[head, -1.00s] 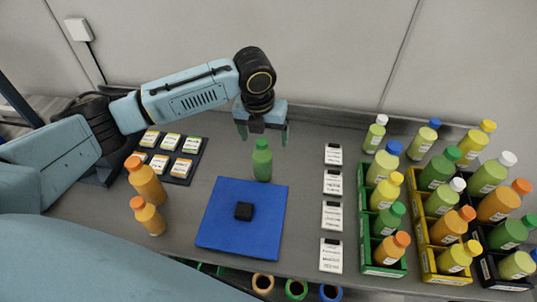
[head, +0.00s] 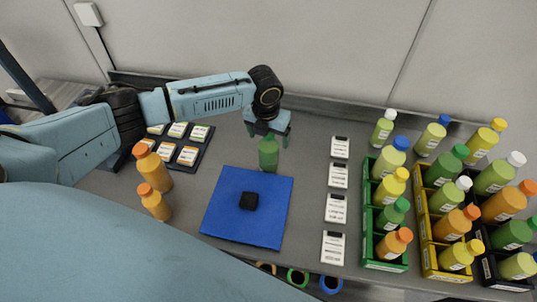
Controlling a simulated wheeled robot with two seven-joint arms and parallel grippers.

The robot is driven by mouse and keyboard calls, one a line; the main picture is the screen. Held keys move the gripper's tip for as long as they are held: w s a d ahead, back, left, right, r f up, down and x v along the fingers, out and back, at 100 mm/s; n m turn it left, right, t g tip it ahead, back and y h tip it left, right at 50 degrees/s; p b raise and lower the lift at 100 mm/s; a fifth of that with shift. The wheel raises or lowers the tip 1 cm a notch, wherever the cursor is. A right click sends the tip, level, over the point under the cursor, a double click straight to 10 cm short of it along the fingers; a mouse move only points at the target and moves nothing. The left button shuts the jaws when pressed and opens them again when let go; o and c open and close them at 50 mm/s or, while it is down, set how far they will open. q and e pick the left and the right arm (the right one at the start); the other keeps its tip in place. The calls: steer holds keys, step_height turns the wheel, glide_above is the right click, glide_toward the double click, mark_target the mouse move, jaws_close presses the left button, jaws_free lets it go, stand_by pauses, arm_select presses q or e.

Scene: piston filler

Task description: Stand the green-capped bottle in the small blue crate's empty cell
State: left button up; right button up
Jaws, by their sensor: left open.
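A green bottle (head: 268,156) stands upright on the grey worktop, just behind the blue mat (head: 222,212). My left gripper (head: 269,134) is open above it, pointing down, its fingers on either side of the bottle's top. The cap is largely hidden by the gripper, and I cannot tell whether the fingers touch it. I see no small blue crate; the crates in view are green (head: 383,265), yellow (head: 440,277) and black (head: 500,282). My right gripper is not in view.
Two orange bottles (head: 155,203) stand to the left, near a dark tray of labelled cards (head: 187,155). White label cards (head: 336,208) line the worktop before the filled crates. Coloured rings (head: 298,277) show below the front edge.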

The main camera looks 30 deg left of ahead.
arm_select(q)
steer(key=shift+w+f, duration=0.15)
steer(key=shift+f, duration=1.15)
steer(key=shift+r, duration=0.1)
steer(key=c, duration=1.8)
